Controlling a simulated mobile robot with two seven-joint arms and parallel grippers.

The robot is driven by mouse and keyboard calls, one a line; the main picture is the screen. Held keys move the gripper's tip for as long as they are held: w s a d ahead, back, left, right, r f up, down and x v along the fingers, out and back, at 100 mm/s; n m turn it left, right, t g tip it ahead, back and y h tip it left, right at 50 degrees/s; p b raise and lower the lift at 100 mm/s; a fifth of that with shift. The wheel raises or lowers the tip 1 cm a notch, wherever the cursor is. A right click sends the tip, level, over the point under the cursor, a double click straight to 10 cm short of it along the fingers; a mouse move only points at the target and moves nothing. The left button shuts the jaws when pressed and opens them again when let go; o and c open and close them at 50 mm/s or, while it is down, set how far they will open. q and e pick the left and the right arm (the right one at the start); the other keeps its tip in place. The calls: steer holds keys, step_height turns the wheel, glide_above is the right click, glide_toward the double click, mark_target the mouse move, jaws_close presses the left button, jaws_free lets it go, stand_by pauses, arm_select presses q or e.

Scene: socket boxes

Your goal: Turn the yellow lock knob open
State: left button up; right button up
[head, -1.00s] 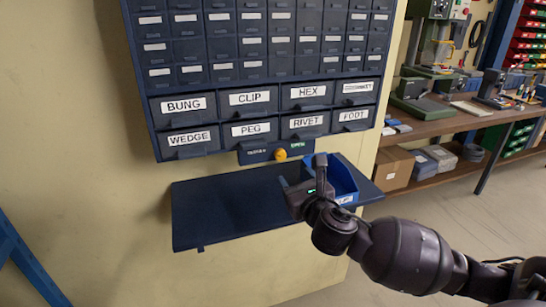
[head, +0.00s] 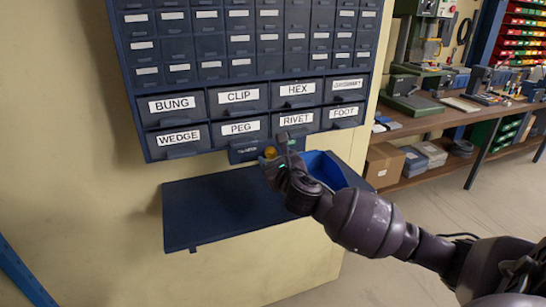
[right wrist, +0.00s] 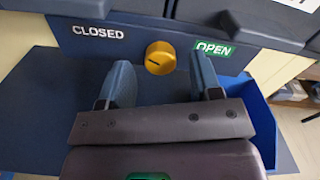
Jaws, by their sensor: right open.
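The yellow lock knob (right wrist: 160,58) shows in the right wrist view on a dark blue panel (right wrist: 110,52) under the drawers. White CLOSED lettering is left of it and a green OPEN label (right wrist: 214,49) right of it. A dark slot on the knob's face points toward the left, CLOSED side. My right gripper (right wrist: 161,80) is open, its two fingers on either side below the knob, with nothing between them. In the head view the knob (head: 270,152) is partly covered by my right gripper (head: 283,150). My left gripper is not in view.
The drawer cabinet (head: 245,70) with labelled drawers is above the knob. A dark blue shelf (head: 215,215) juts out below, with a blue bin (head: 330,168) on its right part, close to my right arm. A workbench (head: 440,118) stands further right.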

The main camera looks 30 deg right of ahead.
steer(key=shift+w+d, duration=0.15)
steer(key=shift+w, duration=0.45)
steer(key=c, duration=0.9)
steer(key=shift+c, duration=0.2)
